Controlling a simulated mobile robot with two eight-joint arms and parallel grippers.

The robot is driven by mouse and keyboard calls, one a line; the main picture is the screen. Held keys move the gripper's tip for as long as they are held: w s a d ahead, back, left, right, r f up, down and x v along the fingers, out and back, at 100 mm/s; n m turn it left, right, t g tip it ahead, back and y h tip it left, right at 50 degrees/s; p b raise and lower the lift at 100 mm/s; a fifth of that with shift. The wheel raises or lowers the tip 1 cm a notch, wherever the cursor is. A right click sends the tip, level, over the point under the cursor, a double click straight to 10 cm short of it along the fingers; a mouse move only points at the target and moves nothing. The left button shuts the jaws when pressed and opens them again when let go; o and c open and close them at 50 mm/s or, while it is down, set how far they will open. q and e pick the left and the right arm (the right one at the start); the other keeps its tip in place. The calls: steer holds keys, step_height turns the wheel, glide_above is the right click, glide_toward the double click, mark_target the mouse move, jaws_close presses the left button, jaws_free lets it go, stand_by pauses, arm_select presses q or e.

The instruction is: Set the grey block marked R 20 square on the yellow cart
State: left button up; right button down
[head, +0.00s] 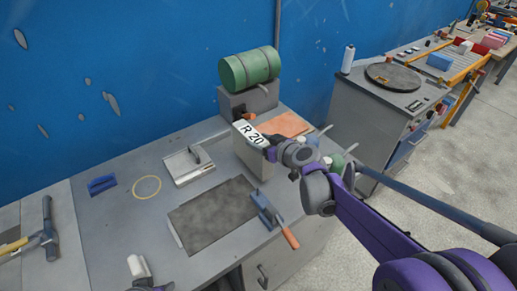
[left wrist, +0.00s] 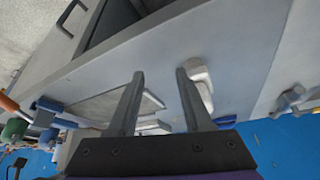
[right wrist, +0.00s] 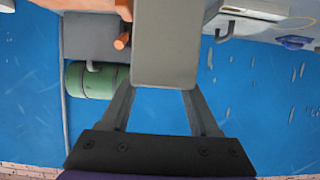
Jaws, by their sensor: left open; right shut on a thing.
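The grey block marked R 20 (head: 252,158) is upright near the back right of the grey bench, its white label at the top. My right gripper (head: 271,146) is shut on its upper part from the right. In the right wrist view the block (right wrist: 166,45) fills the space between the fingers (right wrist: 162,98). I cannot tell whether its base touches the bench. My left gripper (left wrist: 160,78) is open and empty above the bench's front area, a white handled tool (left wrist: 201,82) by one finger.
A green cylinder (head: 249,68) lies on a grey stand behind the block. An orange sheet (head: 285,124), a dark plate (head: 213,214), an orange-handled clamp (head: 288,237) and a white tray (head: 188,165) are nearby. A grey cabinet (head: 365,110) stands at right, with open floor before it.

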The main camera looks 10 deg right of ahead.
step_height(320, 180, down, 3)
steer(key=shift+c, duration=0.6)
jaws_free()
